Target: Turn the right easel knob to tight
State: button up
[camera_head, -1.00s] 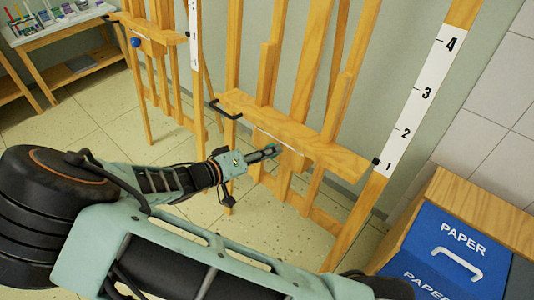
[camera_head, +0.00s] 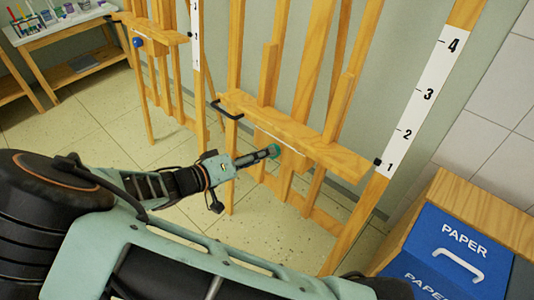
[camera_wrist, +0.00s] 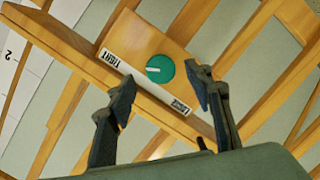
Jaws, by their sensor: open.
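The right easel (camera_head: 300,128) stands in the middle of the head view. Its green round knob (camera_wrist: 160,69) is on the wooden block below the ledge, and it shows partly by my fingertips in the head view (camera_head: 275,151). A white mark on the knob points left in the wrist view. A strip beside it reads TIGHT (camera_wrist: 115,60) at its left end; the right-end label (camera_wrist: 181,106) is hard to read. My gripper (camera_wrist: 163,92) is open, its fingers apart on either side in front of the knob. In the head view my gripper (camera_head: 265,153) reaches the block; contact cannot be told.
A left easel (camera_head: 155,35) with a blue knob (camera_head: 138,42) stands behind to the left. A black handle (camera_head: 227,110) sticks out from the right easel's ledge. A blue PAPER bin (camera_head: 455,250) is at the lower right. Floor is clear left of the easel.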

jog(key=v, duration=0.8)
jog(key=shift+a+r, duration=0.1)
